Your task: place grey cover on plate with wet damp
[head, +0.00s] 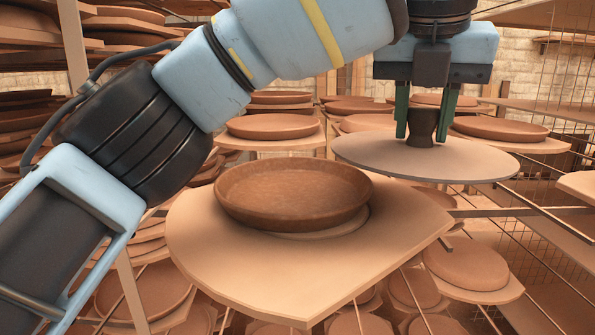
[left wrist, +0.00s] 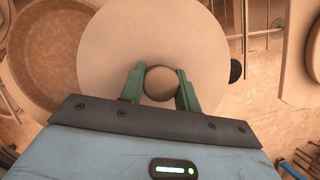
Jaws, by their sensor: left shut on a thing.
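The grey cover (head: 465,160) is a flat round disc with a dark knob (head: 422,126) in its middle. My left gripper (head: 427,118) is shut on the knob and holds the cover level in the air, to the right of the plate and apart from it. In the left wrist view the cover (left wrist: 105,60) fills the middle, with the knob (left wrist: 160,83) between the green fingers. The plate (head: 292,195) is a brown, round, shallow dish, uncovered; part of it shows in the left wrist view (left wrist: 45,50). I cannot tell whether its clay is damp. My right gripper is not in view.
The plate stands on a pale board (head: 290,270) with a pointed front edge. Racks with several clay discs (head: 275,127) surround it behind, below and at the sides. Thin metal rods (head: 530,208) run at the right, near the cover.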

